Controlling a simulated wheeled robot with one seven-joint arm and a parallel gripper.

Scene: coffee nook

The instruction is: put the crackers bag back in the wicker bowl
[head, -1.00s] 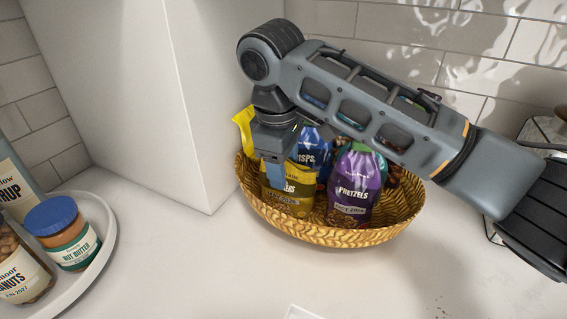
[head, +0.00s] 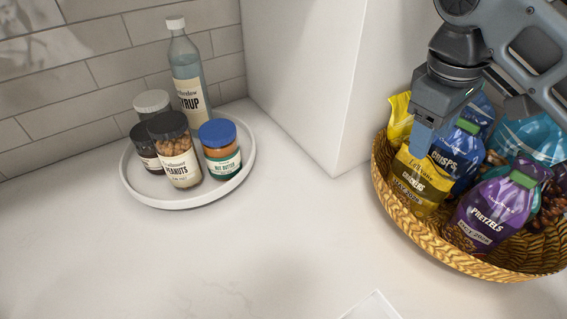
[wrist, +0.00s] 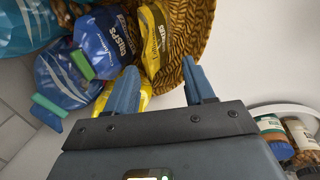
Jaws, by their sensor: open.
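The gold crackers bag (head: 418,187) stands, leaning a little, inside the wicker bowl (head: 437,245) at its left front, beside the purple pretzels bag. In the wrist view the crackers bag (wrist: 156,38) lies beyond the fingers, against the woven bowl wall (wrist: 188,32). My gripper (head: 422,140) is just above the top of the crackers bag in the head view. In the wrist view my gripper (wrist: 163,82) has its two fingers spread, with nothing held between them. The head view hides part of the bag's top behind a finger.
The bowl also holds a purple pretzels bag (head: 492,212), a blue crisps bag (head: 461,155), a teal bag (head: 530,138) and a bright yellow packet (head: 399,120). A round white tray (head: 150,196) with jars and a syrup bottle (head: 188,68) stands left. The counter between is mostly clear.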

